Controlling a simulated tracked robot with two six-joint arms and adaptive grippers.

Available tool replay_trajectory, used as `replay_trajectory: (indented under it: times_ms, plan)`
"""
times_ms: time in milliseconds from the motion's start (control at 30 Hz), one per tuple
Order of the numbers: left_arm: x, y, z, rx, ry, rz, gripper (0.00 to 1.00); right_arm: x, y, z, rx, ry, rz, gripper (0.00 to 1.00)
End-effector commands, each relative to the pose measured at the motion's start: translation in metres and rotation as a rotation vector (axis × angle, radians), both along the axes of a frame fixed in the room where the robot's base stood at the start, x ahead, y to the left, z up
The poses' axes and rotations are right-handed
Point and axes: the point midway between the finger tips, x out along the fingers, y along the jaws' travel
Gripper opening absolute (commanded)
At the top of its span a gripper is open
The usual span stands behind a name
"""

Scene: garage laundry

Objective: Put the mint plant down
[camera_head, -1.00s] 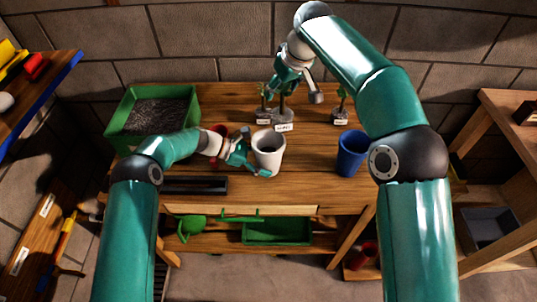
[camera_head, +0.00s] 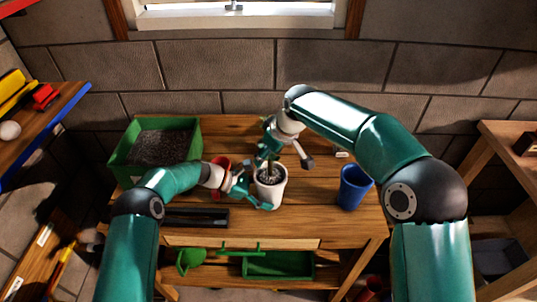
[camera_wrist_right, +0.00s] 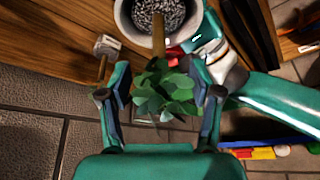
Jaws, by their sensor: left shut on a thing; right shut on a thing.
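The mint plant shows green leaves (camera_wrist_right: 163,95) between my right gripper's fingers (camera_wrist_right: 160,82) in the right wrist view. Its brown stem reaches to the dark soil in the white pot (camera_wrist_right: 122,22); I cannot tell whether it is in the soil. In the head view my right gripper (camera_head: 268,157) is just above the white pot (camera_head: 273,193), and the leaves are mostly hidden by it. My left gripper (camera_head: 257,193) is shut on the pot from the left, one finger in front. The pot stands upright on the wooden bench (camera_head: 310,215).
A green bin of dark soil (camera_head: 118,160) stands at the back left of the bench. A blue cup (camera_head: 353,190) stands to the right and a red pot (camera_head: 220,166) behind my left gripper. A black tray (camera_head: 195,218) lies at the front left. Bench between pot and blue cup is clear.

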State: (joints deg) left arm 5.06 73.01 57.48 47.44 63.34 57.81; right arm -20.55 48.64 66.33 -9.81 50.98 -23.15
Motion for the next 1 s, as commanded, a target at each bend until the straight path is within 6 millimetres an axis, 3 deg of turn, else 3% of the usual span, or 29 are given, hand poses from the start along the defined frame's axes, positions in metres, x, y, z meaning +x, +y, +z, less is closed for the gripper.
replay_trajectory:
  times_ms: [400,433,567,1000]
  plan:
    - [-0.0002,-0.0006,-0.0006,0.001,0.000,-0.001,0.58,0.0006,-0.0007,-0.0065,0.001,-0.003,-0.002,0.00]
    - [-0.0002,-0.0006,-0.0006,0.001,0.000,-0.001,0.58,0.0004,-0.0007,-0.0067,0.000,-0.002,-0.002,0.69]
    - [-0.0002,-0.0006,-0.0007,0.001,0.000,-0.001,0.58,0.0004,-0.0009,-0.0066,0.000,-0.002,-0.002,0.89]
    - [-0.0003,-0.0008,-0.0006,0.001,0.001,-0.002,0.58,-0.0003,-0.0021,-0.0001,0.001,-0.004,-0.002,0.89]
